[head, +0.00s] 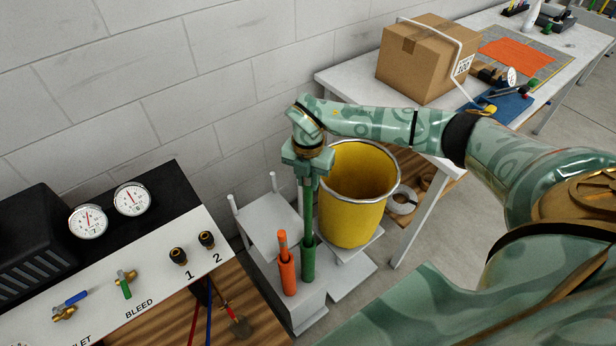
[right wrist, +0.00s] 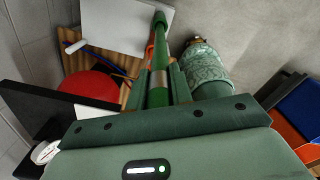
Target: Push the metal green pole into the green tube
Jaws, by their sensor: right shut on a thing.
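My right gripper (head: 308,172) is shut on the upper part of the green pole (head: 308,210). The pole stands roughly upright, and its lower end meets the mouth of the green tube (head: 308,264). It looks to be inside the mouth, but how deep is hidden. The tube stands on a grey base block. In the right wrist view, the pole (right wrist: 158,62) runs between the gripper's fingers (right wrist: 160,88). My left gripper is not in view.
An orange tube (head: 287,275) with an orange pole (head: 283,243) stands close left of the green tube. A yellow bucket (head: 352,205) is close behind on the right. A gauge panel (head: 150,268) is at the left. A white table (head: 350,80) bears a cardboard box (head: 415,62).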

